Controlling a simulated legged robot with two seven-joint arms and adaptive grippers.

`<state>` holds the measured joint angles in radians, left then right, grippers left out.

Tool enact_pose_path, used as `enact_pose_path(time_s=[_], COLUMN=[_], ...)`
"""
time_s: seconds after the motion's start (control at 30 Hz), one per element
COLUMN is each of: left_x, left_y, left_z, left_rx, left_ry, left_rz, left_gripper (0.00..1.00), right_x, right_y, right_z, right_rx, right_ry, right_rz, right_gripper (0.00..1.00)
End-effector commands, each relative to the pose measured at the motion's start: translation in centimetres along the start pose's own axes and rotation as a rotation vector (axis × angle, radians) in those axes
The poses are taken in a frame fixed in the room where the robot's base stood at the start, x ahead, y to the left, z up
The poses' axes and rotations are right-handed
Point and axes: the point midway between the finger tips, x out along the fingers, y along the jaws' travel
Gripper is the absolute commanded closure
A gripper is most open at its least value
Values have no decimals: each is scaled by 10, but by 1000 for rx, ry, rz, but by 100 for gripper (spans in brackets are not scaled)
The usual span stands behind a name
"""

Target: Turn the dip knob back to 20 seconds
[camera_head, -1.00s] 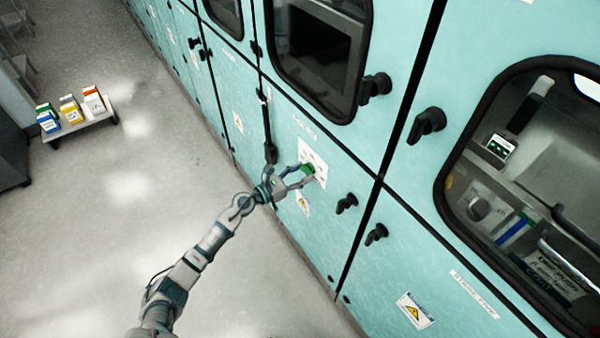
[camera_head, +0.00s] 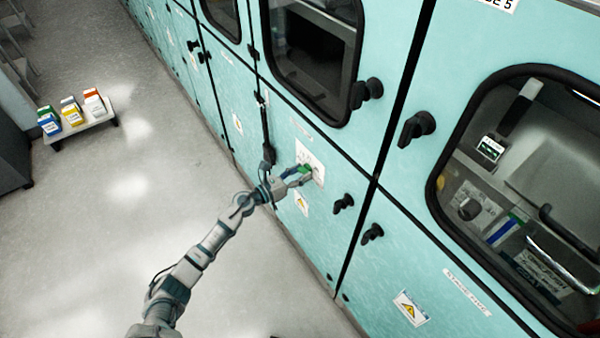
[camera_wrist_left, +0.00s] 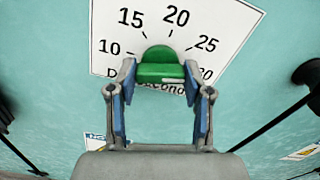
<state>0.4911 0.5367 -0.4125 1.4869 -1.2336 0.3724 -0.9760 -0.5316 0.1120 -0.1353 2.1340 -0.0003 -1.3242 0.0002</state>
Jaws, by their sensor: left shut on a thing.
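The green dip knob (camera_wrist_left: 160,66) sits on a white dial plate (camera_wrist_left: 108,25) marked 10, 15, 20, 25 and a partly covered 30. The lower "Dip seconds" text is partly hidden. A small pale mark shows on the knob's lower right face; I cannot tell surely which number the knob points at. In the wrist view my left gripper (camera_wrist_left: 159,76) is shut on the knob, one finger on each side. In the head view the same gripper (camera_head: 299,174) reaches the plate (camera_head: 312,158) on the teal cabinet front, with the green knob (camera_head: 306,169) at its tips. My right gripper is not in view.
Black door handles (camera_head: 343,203) and (camera_head: 372,233) stick out to the right of the plate. A yellow warning label (camera_head: 301,202) is just below it. A low cart (camera_head: 110,118) with several coloured boxes stands far left. The floor (camera_head: 130,230) beside the cabinets is clear.

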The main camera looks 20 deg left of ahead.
Motion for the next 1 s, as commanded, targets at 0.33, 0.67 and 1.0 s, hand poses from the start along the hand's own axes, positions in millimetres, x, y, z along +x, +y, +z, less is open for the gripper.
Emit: enact_pose_path(time_s=[0.33, 0.67, 1.0], left_x=[0, -1, 0], left_y=[1, 1, 2], left_z=[4, 3, 2], left_rx=[-327, -642, -956], left_ry=[-2, -1, -2], left_rz=[5, 5, 7], left_gripper=[85, 85, 85], right_x=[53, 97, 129], right_y=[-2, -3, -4], right_z=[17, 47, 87], right_rx=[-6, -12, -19], right_ry=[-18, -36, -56], right_rz=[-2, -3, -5], right_gripper=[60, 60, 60])
